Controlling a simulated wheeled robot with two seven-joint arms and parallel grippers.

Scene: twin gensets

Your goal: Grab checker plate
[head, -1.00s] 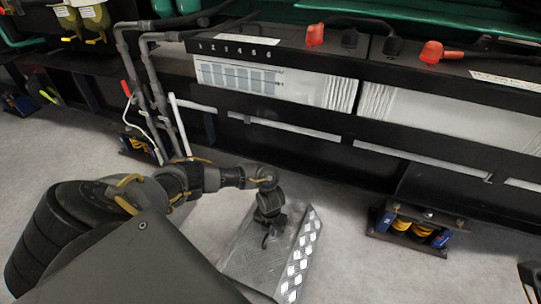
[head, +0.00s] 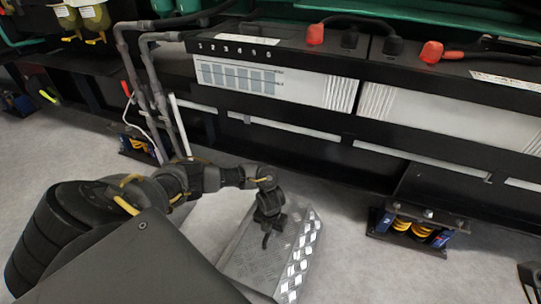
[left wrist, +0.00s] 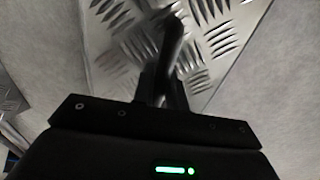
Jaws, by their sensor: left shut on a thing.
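The checker plate (head: 258,262) is a grey metal sheet with a raised tread pattern and a bright tread strip along its right side. It is low over the floor in the lower middle of the head view. My left gripper (head: 267,228) is over its upper part, shut on the plate, though the contact is hard to see. In the left wrist view the plate (left wrist: 118,62) fills the upper middle, and the dark fingers of the left gripper (left wrist: 170,62) lie close together against it.
A battery bank (head: 276,80) with red terminal caps (head: 315,34) runs along the back. A spring mount (head: 413,228) stands on the floor at right, another (head: 138,146) at left. Grey pipes (head: 155,95) come down at left. Grey floor (head: 345,265) is clear right of the plate.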

